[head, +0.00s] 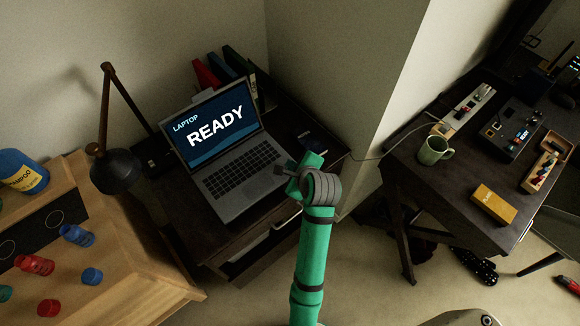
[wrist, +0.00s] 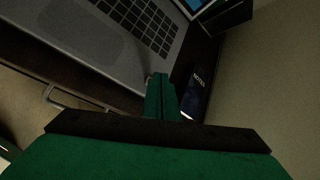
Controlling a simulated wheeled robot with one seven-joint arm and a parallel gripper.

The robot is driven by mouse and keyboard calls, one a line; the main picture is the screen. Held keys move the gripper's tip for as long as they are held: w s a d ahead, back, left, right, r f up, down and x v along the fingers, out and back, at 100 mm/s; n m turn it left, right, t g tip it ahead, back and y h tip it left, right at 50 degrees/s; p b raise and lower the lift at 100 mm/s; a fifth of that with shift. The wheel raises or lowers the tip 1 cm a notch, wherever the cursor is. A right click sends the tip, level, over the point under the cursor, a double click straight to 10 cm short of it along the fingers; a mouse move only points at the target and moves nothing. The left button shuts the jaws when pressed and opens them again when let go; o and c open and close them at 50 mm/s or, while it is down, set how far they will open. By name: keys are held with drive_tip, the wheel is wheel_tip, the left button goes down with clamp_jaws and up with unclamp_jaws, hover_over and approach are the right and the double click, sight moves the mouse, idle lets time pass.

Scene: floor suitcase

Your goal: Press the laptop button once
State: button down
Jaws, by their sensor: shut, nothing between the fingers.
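The laptop (head: 228,192) stands open on a small dark desk, with its screen (head: 214,125) reading "LAPTOP READY". Its dark keyboard (head: 241,171) faces up, and its grey base also shows in the wrist view (wrist: 95,38). My gripper (head: 281,171) is at the laptop's right edge in the head view, partly hidden by my wrist. In the wrist view my green fingers (wrist: 160,82) are together and empty, over the area by the laptop's edge. I cannot make out a separate button, nor whether the fingertips touch anything.
A dark notebook marked "NOTES" (wrist: 195,92) lies beside the laptop. A black lamp (head: 115,170) stands left of it, and binders (head: 222,68) stand behind. A wooden cabinet (head: 120,250) is at left; a dark table (head: 440,185) with a green mug (head: 434,151) is at right.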

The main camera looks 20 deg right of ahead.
drive_tip(key=shift+s+f, duration=0.2)
drive_tip(key=shift+f, duration=0.55)
idle(0.7)
drive_tip(key=shift+r, duration=0.15)
drive_tip(key=shift+w+r, duration=0.1)
drive_tip(key=shift+r, duration=0.8)
drive_tip(key=shift+r, duration=2.6)
